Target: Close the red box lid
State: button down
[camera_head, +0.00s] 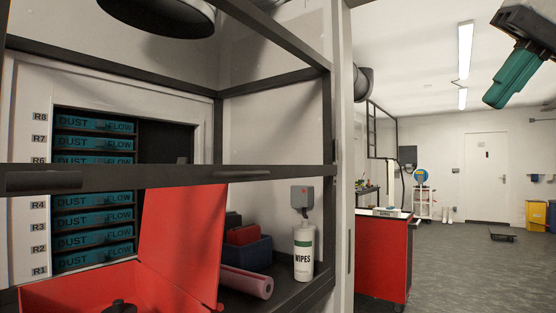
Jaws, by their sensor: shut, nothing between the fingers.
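The red box (62,294) is in the lower left of the head view, cut off by the bottom edge. Its red lid (183,235) stands open, raised and leaning up on the box's right side. A dark round object (121,307) shows inside the box. My gripper (497,98), with teal fingers, is in the upper right corner, shut and empty. It is well apart from the box and lid.
A dark frame bar (270,174) crosses in front of the bench above the box. Open floor (465,270) lies to the right.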

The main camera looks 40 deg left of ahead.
aim_at(182, 228)
jog(key=i, duration=1.75)
jog(key=u, duration=2.15)
jog(key=i, duration=1)
